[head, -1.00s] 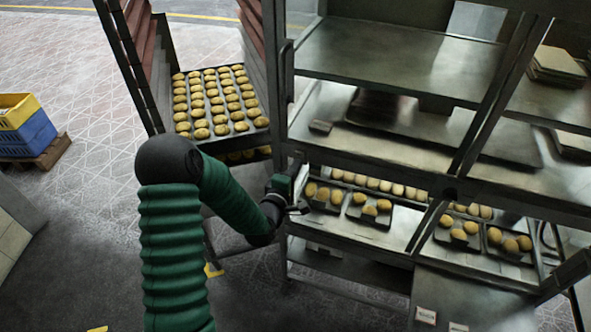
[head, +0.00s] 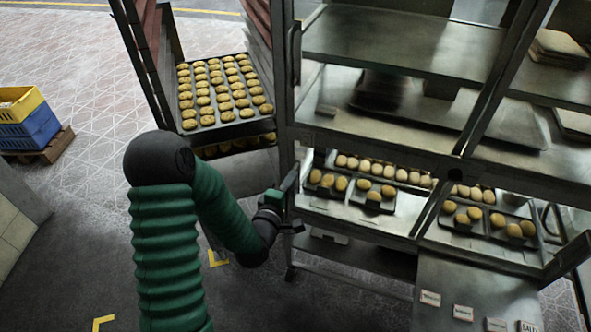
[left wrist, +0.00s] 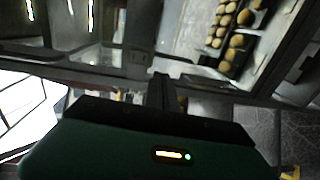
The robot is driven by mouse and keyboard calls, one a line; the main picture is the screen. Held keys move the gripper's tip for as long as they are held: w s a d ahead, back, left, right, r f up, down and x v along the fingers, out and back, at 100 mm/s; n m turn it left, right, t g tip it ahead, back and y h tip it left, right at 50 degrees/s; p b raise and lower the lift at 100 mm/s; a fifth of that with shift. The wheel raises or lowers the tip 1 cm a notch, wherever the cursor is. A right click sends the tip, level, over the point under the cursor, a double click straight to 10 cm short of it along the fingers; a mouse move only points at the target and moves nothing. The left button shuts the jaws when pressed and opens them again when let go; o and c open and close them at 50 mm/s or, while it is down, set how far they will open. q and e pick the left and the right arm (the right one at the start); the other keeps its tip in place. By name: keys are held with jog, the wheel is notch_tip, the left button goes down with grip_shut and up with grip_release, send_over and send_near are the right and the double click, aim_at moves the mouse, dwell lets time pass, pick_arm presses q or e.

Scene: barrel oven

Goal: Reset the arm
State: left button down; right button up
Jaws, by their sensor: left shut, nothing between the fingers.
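My left arm, in a ribbed green sleeve, comes up from the bottom of the head view and bends right. Its left gripper (head: 294,227) is shut and empty, just left of the metal rack's lower front corner. In the left wrist view the dark closed fingers (left wrist: 163,92) point toward the rack frame. I cannot tell whether they touch the rack. My right gripper is not in view.
The metal rack (head: 400,45) fills the right, with small trays of buns (head: 373,195) on a low shelf. A tray of pastries (head: 212,128) sits in a trolley behind the arm. Blue and yellow crates (head: 28,120) stand far left.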

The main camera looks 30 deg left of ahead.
pick_arm(q)
jog(key=s+d+f+m+g+h, duration=0.3)
jog(key=s+d+f+m+g, duration=0.5)
jog(key=m, duration=0.4)
jog(key=s+d+r+m+g, duration=0.1)
jog(key=s+d+m+g, duration=0.2)
jog(key=s, duration=0.3)
jog(key=s+d+r+m+g, duration=0.1)
jog(key=s+d+m+g, duration=0.1)
jog(key=s+m, duration=0.3)
jog(key=shift+s+d+g+h, duration=0.35)
jog(key=shift+d+g+h, duration=0.05)
jog(key=shift+d+r, duration=0.15)
jog(key=shift+d, duration=0.1)
jog(key=shift+a, duration=0.15)
